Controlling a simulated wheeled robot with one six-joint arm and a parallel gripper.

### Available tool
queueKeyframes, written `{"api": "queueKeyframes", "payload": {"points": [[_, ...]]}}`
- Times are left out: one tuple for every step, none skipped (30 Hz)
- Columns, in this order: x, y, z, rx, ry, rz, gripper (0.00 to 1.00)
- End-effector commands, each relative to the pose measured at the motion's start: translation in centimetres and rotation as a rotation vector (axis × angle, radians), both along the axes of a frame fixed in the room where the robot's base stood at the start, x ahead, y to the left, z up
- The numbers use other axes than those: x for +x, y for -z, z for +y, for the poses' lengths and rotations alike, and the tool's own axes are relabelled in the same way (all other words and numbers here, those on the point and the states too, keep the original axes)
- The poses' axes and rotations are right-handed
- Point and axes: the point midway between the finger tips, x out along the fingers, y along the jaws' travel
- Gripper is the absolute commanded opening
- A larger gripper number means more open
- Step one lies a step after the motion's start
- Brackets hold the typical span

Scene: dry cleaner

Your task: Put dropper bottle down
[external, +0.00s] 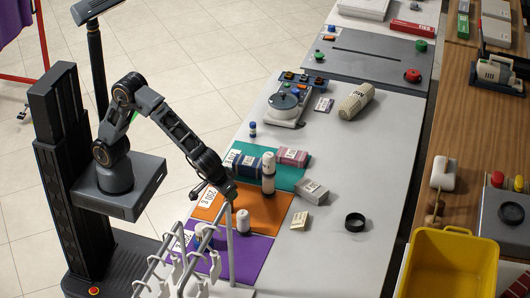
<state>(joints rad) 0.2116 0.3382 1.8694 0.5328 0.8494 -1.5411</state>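My gripper (229,192) hangs low over the near left edge of the orange mat (274,210). Its fingers are small and dark, and I cannot tell whether they are open or shut or hold anything. No dropper bottle can be picked out for certain. A small white bottle (243,221) stands upright where the orange mat meets the purple mat (250,250), just below and right of my gripper. Another small bottle, white and blue (252,129), stands farther back on the grey table. A blue-and-white item (204,234) is partly hidden behind the white rack.
The white rack (232,255) rises close to my gripper at the front. A tall dark-and-white cylinder (268,175), boxes (293,157) and a black ring (355,222) stand nearby. The table (345,265) is clear at the front right.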

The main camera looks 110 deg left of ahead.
Motion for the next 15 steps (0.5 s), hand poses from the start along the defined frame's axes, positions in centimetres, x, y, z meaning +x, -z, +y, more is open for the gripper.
{"api": "queueKeyframes", "payload": {"points": [[0.00,-0.01,0.00,0.000,0.000,0.000,0.37],[0.00,-0.01,0.00,0.000,0.000,0.000,0.40],[-0.01,-0.01,0.01,0.000,0.000,0.000,0.44],[-0.01,-0.01,0.01,0.000,0.000,0.000,0.47],[-0.01,-0.01,0.01,0.000,0.000,0.000,0.49],[-0.01,-0.01,0.00,0.000,0.000,0.000,0.49],[-0.01,-0.01,0.00,0.000,0.000,0.000,0.49],[-0.01,-0.01,0.00,0.000,0.000,0.000,0.49],[-0.01,-0.01,0.00,0.000,0.000,0.000,0.49],[-0.01,-0.02,0.01,0.000,0.000,0.000,0.49],[-0.01,-0.04,0.01,0.000,0.000,0.000,0.49],[-0.01,-0.13,0.00,0.000,0.000,0.000,0.49],[-0.01,-0.24,0.01,0.000,0.000,0.000,0.49],[-0.01,-0.40,0.00,0.000,0.000,0.000,0.49],[-0.01,-0.68,0.01,0.000,0.000,0.000,0.49]]}}
